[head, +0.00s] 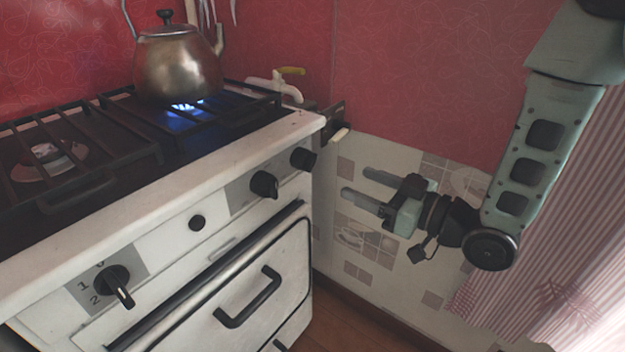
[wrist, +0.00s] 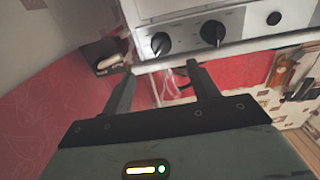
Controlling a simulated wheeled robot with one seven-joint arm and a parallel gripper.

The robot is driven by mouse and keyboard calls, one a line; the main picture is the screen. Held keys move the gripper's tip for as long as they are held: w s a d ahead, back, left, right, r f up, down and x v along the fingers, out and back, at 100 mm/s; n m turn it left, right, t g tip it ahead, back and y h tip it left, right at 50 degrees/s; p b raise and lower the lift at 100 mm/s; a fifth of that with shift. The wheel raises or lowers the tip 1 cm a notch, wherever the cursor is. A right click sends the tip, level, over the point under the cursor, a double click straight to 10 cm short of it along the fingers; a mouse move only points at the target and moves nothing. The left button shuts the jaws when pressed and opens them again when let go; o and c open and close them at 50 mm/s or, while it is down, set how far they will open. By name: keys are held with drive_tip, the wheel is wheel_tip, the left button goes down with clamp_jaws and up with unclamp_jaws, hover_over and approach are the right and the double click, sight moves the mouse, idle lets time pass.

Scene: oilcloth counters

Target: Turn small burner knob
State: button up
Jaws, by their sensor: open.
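The white stove (head: 150,240) has black knobs on its front panel. Two similar knobs sit at the right end: the end knob (head: 303,159) and the one left of it (head: 264,184). A larger knob (head: 113,283) with number marks is at the left. I cannot tell which is the small burner knob. My gripper (head: 356,184) is open and empty, right of the stove, apart from it, fingers pointing left. In the wrist view, the end knob (wrist: 161,43) and its neighbour (wrist: 212,33) show beyond the fingers of my gripper (wrist: 162,84).
A metal kettle (head: 178,65) stands over a lit blue flame (head: 187,105). The oven handle (head: 250,298) juts out below the panel. A dark wall fitting with a white handle (head: 339,135) is near the stove's right corner. A striped curtain (head: 575,200) hangs at the right.

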sight(314, 165)
drive_tip(key=b, duration=0.3)
drive_tip(key=shift+a+f, duration=0.2)
drive_tip(key=shift+f, duration=0.05)
drive_tip(key=x, duration=1.1)
drive_tip(key=shift+w+a+r, duration=0.25)
drive_tip(key=shift+r, duration=0.05)
drive_tip(key=c, duration=1)
